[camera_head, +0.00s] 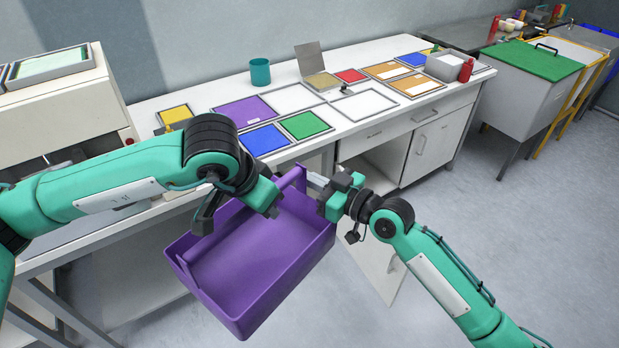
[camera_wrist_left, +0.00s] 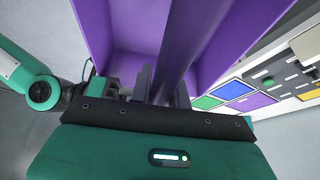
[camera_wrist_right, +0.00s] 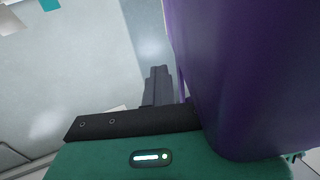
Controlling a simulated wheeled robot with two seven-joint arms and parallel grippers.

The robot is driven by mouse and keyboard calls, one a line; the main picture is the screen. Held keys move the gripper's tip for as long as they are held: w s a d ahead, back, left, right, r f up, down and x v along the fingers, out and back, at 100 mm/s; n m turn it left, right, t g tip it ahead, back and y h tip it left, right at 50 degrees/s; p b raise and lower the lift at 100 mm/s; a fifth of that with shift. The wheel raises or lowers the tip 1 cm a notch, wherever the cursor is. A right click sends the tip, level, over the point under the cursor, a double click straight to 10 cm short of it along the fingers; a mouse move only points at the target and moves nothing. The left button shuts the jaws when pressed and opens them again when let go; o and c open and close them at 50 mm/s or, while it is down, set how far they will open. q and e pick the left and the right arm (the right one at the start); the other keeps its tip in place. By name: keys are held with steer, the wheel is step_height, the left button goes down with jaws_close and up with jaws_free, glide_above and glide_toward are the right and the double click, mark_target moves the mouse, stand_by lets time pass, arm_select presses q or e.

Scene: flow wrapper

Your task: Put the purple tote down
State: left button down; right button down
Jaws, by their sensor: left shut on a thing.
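The purple tote (camera_head: 245,306) hangs in the air in front of the table, tilted in the head view, and looks empty inside. Its centre handle bar shows in the left wrist view (camera_wrist_left: 182,45). My left gripper (camera_head: 272,200) is shut on this handle; its fingers (camera_wrist_left: 162,88) stand on both sides of the bar. My right gripper (camera_head: 316,184) is beside the tote's far right end. In the right wrist view its fingers (camera_wrist_right: 158,86) look closed together and empty, with the tote wall (camera_wrist_right: 240,70) close on their right.
The white table (camera_head: 215,93) carries blue (camera_head: 263,139), green (camera_head: 304,125) and white mats, a teal cup (camera_head: 260,72), a grey box (camera_head: 448,66) and a red bottle (camera_head: 466,70). A cabinet door (camera_head: 372,262) below stands open near my right arm. Floor on the right is clear.

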steer(key=c, duration=2.2)
jaws_free()
steer(key=shift+f, duration=0.3)
steer(key=c, duration=1.6)
jaws_free()
steer(key=shift+o, duration=0.2)
steer(key=shift+s, duration=0.1)
steer(key=v, duration=1.2)
steer(key=shift+r, duration=0.3)
